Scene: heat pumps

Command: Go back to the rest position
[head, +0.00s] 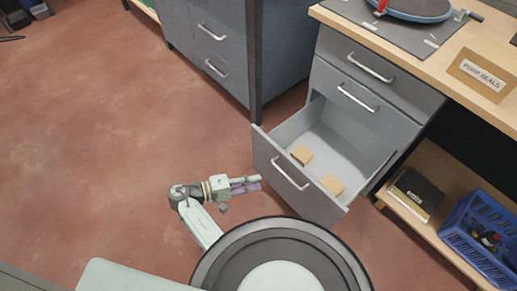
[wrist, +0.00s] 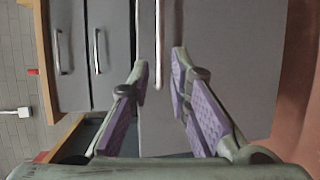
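My gripper (head: 247,184) is in front of the pulled-out drawer, a little left of its front panel (head: 272,170) in the head view. In the wrist view my gripper (wrist: 160,62) has its two purple-padded fingers spread apart with nothing held between them. The drawer's bar handle (head: 290,173) also shows in the wrist view (wrist: 159,45), ahead between the fingertips and seemingly apart from them. The drawer stands open with two small tan boxes, one farther back (head: 302,154) and one nearer the front (head: 332,184).
Two closed drawers (head: 356,61) sit above the open one, under a wooden worktop (head: 480,52). A grey cabinet (head: 235,45) stands behind. A blue crate (head: 482,238) and a dark box (head: 415,192) sit on the low shelf at right. The red floor at left (head: 90,110) is clear.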

